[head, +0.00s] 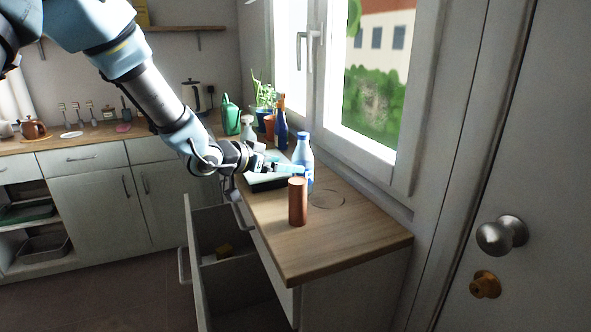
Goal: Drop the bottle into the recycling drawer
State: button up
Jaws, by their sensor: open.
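A white bottle with a blue cap and a blue lower part (303,146) stands upright on the wooden counter by the window. My gripper (299,170) is open and reaches in from the left at the bottle's lower body. I cannot tell whether its fingers are around the bottle or only beside it. An open drawer (196,238) sticks out below the counter on its left side. No label shows whether this is the recycling drawer.
A copper-coloured cylinder (298,203) stands just in front of the bottle. A dark tray (262,185) lies under my gripper. A dark blue bottle (281,128), a spray bottle (248,130) and a green watering can (230,117) stand behind. The counter's front end is clear.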

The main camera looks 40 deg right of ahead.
jog(key=shift+v, duration=2.15)
jog(key=w+a+f+n+t+y, duration=0.2)
jog(key=w+a+n+t+y, duration=0.15)
jog(key=w+a, duration=0.6)
jog(key=w+a+f+n+t+y, duration=0.2)
jog(key=w+a+n+y, duration=0.2)
jog(key=a, duration=1)
jog(key=s+a+f+n+g+y, duration=0.1)
jog(key=s+a+n+y, duration=0.2)
jog(key=a, duration=0.7)
jog(key=s+a+f+n+g+y, duration=0.1)
jog(key=s+a+n+y, duration=0.15)
jog(key=a, duration=0.75)
jog(key=s+a+n+g, duration=0.2)
jog(key=s+a+n, duration=0.1)
jog(key=s+a, duration=0.3)
jog(key=shift+s+f+n, duration=0.3)
jog(key=shift+s+f, duration=0.1)
jog(key=shift+s, duration=0.15)
